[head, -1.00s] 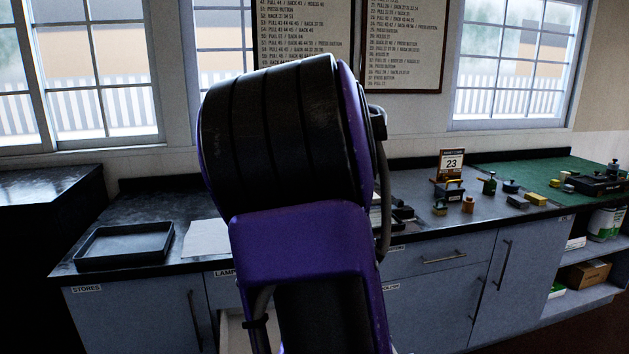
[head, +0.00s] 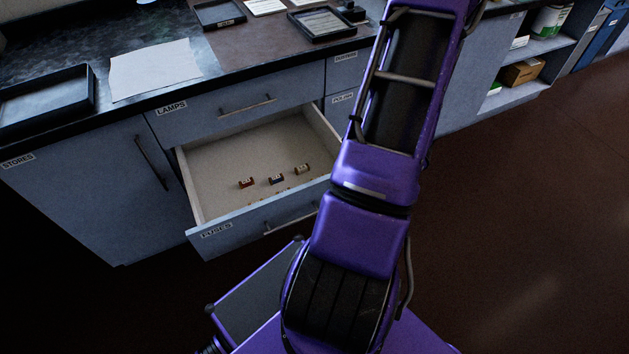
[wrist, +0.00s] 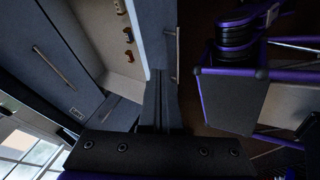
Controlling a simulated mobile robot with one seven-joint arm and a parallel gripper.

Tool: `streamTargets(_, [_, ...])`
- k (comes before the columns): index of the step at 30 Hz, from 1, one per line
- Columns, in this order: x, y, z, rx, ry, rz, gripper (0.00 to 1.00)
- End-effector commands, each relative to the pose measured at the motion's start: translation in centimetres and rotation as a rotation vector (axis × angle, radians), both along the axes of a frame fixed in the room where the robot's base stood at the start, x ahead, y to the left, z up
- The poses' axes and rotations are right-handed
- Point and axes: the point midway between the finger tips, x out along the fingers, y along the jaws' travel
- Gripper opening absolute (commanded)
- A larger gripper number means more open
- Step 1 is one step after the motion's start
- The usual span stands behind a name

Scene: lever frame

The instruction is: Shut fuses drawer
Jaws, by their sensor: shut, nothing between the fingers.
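The fuses drawer (head: 255,222) stands pulled open below the lamps drawer in the head view. Its front carries a FUSES label and a bar handle (head: 290,219), partly hidden by my arm. Several small fuses lie inside, including a red-brown one (head: 246,183), a dark blue one (head: 276,179) and a tan one (head: 302,169). In the wrist view the open drawer (wrist: 90,22) shows at the top, with its handle (wrist: 177,55) to the right. My gripper (wrist: 163,75) is shut and empty, close to the drawer front there; contact cannot be told. The head view does not show it.
The lamps drawer (head: 230,110) above is shut, and the stores cupboard (head: 90,190) stands left. The worktop holds a black tray (head: 45,105), a paper sheet (head: 155,70) and smaller trays. Open dark floor (head: 530,220) lies right of my arm.

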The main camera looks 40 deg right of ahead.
Motion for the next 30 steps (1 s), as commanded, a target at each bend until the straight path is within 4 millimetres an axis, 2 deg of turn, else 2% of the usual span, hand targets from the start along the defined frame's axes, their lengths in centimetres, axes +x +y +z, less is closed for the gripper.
streamTargets(3, [-1.1, 1.7, -0.6, 0.039, -0.014, 0.013, 0.0])
streamTargets(8, [-0.9, 2.4, -1.5, 0.05, -0.02, 0.021, 0.0])
streamTargets(23, [4.5, 4.6, -9.3, 0.048, -0.019, 0.022, 0.0])
streamTargets(24, [5.3, 4.2, -8.7, 0.045, -0.023, 0.022, 0.0])
streamTargets(30, [7.5, 3.5, -8.7, 0.046, -0.021, 0.021, 0.0])
